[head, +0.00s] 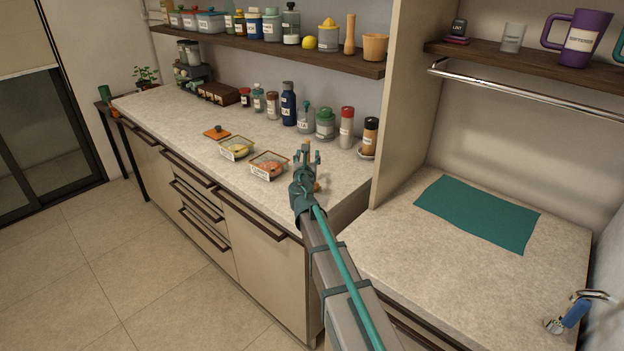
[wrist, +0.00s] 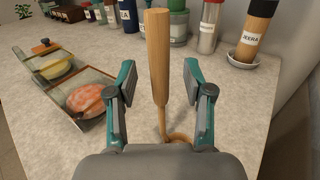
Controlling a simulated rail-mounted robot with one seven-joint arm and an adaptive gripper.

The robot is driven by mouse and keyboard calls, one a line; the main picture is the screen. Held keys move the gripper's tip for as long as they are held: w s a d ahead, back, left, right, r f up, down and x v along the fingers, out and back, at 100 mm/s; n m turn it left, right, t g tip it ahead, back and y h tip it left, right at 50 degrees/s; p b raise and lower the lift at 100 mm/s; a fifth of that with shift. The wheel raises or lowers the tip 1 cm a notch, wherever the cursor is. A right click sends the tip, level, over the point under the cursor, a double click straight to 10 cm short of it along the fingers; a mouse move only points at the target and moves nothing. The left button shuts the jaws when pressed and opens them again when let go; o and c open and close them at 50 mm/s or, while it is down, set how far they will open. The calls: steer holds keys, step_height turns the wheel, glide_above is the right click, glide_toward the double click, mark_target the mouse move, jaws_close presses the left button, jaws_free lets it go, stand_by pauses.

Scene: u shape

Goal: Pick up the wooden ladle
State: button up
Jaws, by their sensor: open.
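The wooden ladle (wrist: 159,60) shows in the wrist view with its thick handle pointing up, between and beyond my gripper's fingers. It appears to stand upright. Its thin neck runs down to a round lower end at the counter, partly hidden by my gripper body. My gripper (wrist: 157,88) is open, with one teal-and-grey finger on each side of the ladle and visible gaps to both. In the head view my gripper (head: 307,155) is over the right end of the left counter and hides most of the ladle; a bit of wood (head: 317,187) shows beside it.
Two glass food containers, one with orange food (head: 269,166) and one with yellow food (head: 237,149), sit left of my gripper. A shelf (head: 290,54) overhangs the counter. A partition (head: 408,90) stands to the right.

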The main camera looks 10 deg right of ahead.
steer(key=shift+w, duration=0.15)
jaws_close()
steer(key=shift+r, duration=0.1)
